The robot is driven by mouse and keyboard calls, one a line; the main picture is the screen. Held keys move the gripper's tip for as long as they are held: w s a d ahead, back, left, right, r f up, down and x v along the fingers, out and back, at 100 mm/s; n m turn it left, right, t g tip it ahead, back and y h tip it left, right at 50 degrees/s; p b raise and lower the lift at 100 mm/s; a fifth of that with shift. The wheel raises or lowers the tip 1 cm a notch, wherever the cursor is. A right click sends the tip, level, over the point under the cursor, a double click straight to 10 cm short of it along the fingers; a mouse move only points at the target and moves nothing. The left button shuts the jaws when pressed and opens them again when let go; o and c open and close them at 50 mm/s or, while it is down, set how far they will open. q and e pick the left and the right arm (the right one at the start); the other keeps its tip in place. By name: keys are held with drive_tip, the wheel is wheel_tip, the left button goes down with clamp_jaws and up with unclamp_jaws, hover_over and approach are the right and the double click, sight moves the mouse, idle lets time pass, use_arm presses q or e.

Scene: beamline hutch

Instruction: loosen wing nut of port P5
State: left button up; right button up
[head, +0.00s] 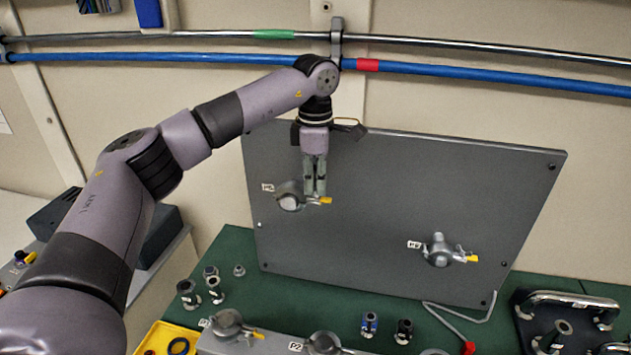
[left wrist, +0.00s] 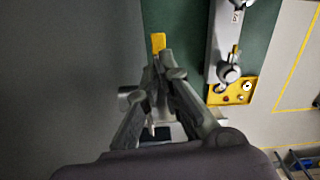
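A grey upright panel (head: 400,190) carries two clamped ports. The upper left port (head: 289,197) has a small label, too blurred to read surely as P5. Its yellow-tipped clamp end (head: 327,200) sticks out right of my left gripper (head: 315,192). The gripper points down at this clamp, its fingers close together and seemingly shut on the wing nut, which they hide. In the left wrist view the fingertips (left wrist: 162,62) converge just below the yellow tip (left wrist: 158,42). My right gripper is in neither view.
The other panel port (head: 438,250) is lower right. On the green bench (head: 290,290), a grey rail (head: 270,343) with ports, loose fittings (head: 188,293), a yellow tray (head: 160,335) and a bent hex key (head: 450,325) stand or lie before the panel. Pipes (head: 200,57) cross the wall behind.

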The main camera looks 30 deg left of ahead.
use_arm(q)
drive_tip(key=shift+n, duration=0.3)
clamp_jaws()
drive_tip(key=n+b, duration=0.1)
drive_tip(key=n, duration=0.1)
drive_tip(key=shift+n, duration=0.3)
drive_tip(key=n+b, duration=0.2)
drive_tip(key=n, duration=0.3)
drive_tip(key=shift+n, duration=0.3)
drive_tip(key=n+b, duration=0.1)
drive_tip(key=n, duration=0.5)
drive_tip(key=shift+b, duration=0.3)
drive_tip(key=o, duration=0.5)
unclamp_jaws()
